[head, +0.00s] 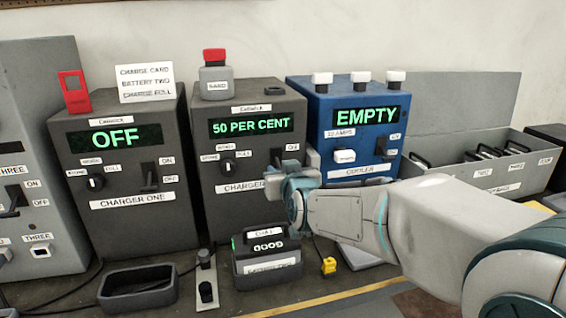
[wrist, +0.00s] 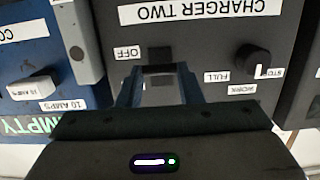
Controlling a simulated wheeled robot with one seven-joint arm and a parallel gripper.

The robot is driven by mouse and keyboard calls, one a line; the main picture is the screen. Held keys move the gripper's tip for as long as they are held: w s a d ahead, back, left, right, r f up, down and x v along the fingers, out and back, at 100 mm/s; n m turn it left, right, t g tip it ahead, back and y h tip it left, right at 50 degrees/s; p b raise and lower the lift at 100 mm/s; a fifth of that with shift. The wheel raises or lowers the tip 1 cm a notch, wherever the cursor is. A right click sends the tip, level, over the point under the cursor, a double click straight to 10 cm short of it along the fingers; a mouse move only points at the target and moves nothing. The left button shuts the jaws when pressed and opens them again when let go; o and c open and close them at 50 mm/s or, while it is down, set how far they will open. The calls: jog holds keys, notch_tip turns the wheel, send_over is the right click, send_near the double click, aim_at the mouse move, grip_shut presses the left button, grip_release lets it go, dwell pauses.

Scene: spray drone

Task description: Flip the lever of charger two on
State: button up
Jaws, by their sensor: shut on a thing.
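Charger two (head: 215,174) is the dark grey box in the middle, its green display reading 50 PER CENT. Its front also fills much of the wrist view (wrist: 210,30), upside down. My gripper (head: 280,185) is at the right part of its front, over the lever's place. In the wrist view my gripper's two fingers (wrist: 160,80) are shut on the lever (wrist: 159,82) beside the OFF label (wrist: 127,53). The lever is mostly hidden between the fingers, so its exact position cannot be told. The knob (wrist: 250,60) sits apart from the fingers, near the FULL label.
Charger one (head: 125,220), reading OFF, stands to the left. The blue cooler box (head: 350,125), reading EMPTY, stands close on the right. A battery (head: 268,262) stands in front of charger two, below my gripper. A dark tray (head: 138,290) lies at the front left.

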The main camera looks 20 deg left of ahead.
aim_at(278, 161)
jog(key=shift+r+g+h+p, duration=0.7)
jog(key=shift+r+g+p, duration=0.35)
jog(key=shift+p, duration=2.55)
jog(key=g+p, duration=0.1)
jog(key=p, duration=0.3)
jog(key=r+h+p, duration=0.1)
jog(key=p, duration=0.3)
jog(key=shift+w+a+r+g, duration=0.1)
jog(key=shift+w+r+g, duration=0.05)
jog(key=shift+r+g, duration=0.15)
jog(key=g+p, duration=0.1)
jog(key=p, duration=0.3)
jog(key=g+h+p, duration=0.1)
jog(key=p, duration=0.3)
jog(key=shift+w+a+r, duration=0.15)
jog(key=shift+w+r, duration=0.1)
jog(key=shift+r, duration=0.15)
jog(key=shift+w+g+h+p, duration=0.1)
jog(key=shift+g+h+p, duration=0.25)
jog(key=shift+p, duration=0.65)
jog(key=shift+g+p, duration=0.3)
jog(key=shift+p, duration=0.35)
jog(key=shift+a, duration=0.1)
jog(key=o, duration=1)
jog(key=shift+w+f, duration=0.1)
